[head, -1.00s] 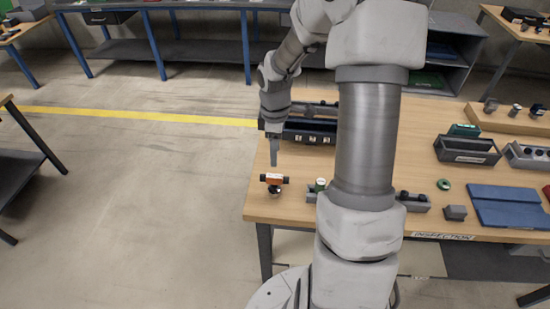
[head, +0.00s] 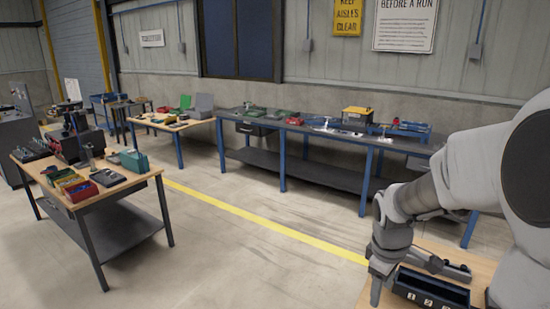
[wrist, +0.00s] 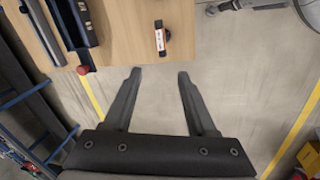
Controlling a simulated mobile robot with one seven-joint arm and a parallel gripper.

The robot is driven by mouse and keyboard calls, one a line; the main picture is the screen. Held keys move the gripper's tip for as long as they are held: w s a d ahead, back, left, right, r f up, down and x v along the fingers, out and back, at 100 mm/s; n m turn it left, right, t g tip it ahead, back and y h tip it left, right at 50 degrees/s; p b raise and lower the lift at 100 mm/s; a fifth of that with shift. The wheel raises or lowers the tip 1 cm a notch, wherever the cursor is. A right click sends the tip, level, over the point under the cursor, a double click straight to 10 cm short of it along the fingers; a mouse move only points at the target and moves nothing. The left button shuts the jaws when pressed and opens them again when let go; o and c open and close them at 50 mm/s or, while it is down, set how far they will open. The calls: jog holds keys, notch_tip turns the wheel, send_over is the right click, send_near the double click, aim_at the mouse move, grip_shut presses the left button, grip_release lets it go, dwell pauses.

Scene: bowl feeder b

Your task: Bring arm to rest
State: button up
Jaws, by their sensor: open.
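My arm (head: 460,175) reaches in from the right edge in the head view, bent over the near workbench. My gripper (head: 377,290) points down beside the bench's left edge there. In the wrist view, the two fingers of my gripper (wrist: 160,74) are spread apart with nothing between them. A small orange-and-white part with dark ends (wrist: 160,38) lies on the wooden bench top (wrist: 122,30), just beyond the fingertips and apart from them.
A dark tray with numbered compartments (head: 430,289) sits on the near bench beside my gripper. A long blue-legged bench (head: 330,140) lines the wall. Open floor with a yellow line (head: 260,230) lies between.

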jog(key=s+a+r+m+t, duration=0.2)
jog(key=s+a+r+m, duration=0.2)
jog(key=s+r, duration=0.2)
jog(key=s+a+r+m+t+y, duration=0.1)
jog(key=s+a+r+m, duration=0.3)
jog(key=s, duration=0.6)
jog(key=shift+s+a+r+m+t+b, duration=0.4)
jog(key=shift+a+r+t, duration=0.25)
jog(key=shift+r, duration=0.25)
jog(key=shift+c, duration=0.6)
jog(key=shift+d, duration=0.2)
